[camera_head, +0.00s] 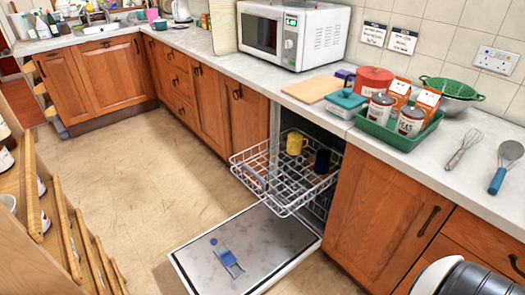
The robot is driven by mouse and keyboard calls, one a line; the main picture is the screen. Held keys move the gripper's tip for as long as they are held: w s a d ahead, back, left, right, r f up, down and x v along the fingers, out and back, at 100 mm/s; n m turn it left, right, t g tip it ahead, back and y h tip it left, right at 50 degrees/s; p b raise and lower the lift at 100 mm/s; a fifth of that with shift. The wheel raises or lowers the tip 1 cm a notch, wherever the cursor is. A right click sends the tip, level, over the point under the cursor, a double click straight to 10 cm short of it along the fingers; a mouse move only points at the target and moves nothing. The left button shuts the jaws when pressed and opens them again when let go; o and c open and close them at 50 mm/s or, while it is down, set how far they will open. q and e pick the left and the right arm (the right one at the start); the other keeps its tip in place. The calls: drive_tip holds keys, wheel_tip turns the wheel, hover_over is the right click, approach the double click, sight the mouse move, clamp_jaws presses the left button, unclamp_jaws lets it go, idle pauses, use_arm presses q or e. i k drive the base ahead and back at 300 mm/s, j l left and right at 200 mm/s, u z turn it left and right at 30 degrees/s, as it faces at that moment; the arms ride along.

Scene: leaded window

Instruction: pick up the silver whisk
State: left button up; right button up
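The silver whisk (463,149) lies on the light grey worktop (433,179) at the right, its wires toward the back and its handle toward the front edge. It lies between a green tray (400,140) and a slotted utensil with a blue handle (505,166). It touches neither. Nothing covers the whisk. Neither of my grippers shows. A white and dark part at the bottom right corner seems to be a link of my own arm, well below and in front of the whisk.
The tray holds jars and cartons; a green colander (452,87) stands behind. An open dishwasher, its rack (285,172) pulled out and door (245,250) lowered, blocks floor below. A microwave (292,33) stands farther left. Wooden slats (66,228) edge the left. The floor (140,170) between is clear.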

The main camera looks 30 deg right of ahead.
sight(458, 155)
drive_tip(key=z, duration=2.45)
